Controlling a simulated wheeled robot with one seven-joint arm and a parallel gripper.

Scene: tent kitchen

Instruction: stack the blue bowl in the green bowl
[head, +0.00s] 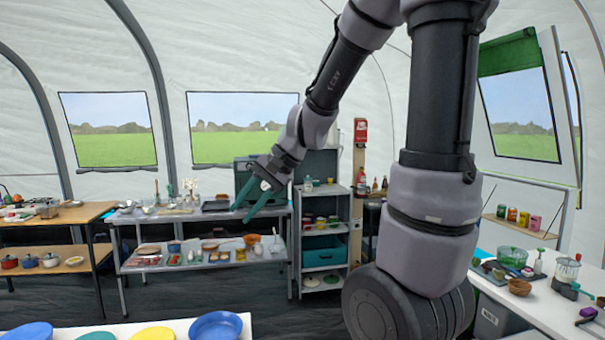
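A blue bowl (216,327) sits on the white table at the bottom of the head view, its lower part cut off by the frame edge. A green dish (97,336) lies on the same table to the left, mostly cut off; I cannot tell whether it is a bowl or a plate. A green see-through bowl (512,256) stands on the right counter. My gripper (243,212) has teal fingers, which are apart with nothing visible between them. It is up in the air, above the blue bowl in the picture and clear of it.
A yellow dish (153,333) and a blue dish (24,331) share the white table (240,331). A small brown bowl (519,287) and a blender (566,270) are on the right counter. Behind stand a grey shelf (324,228) and a loaded metal table (128,218).

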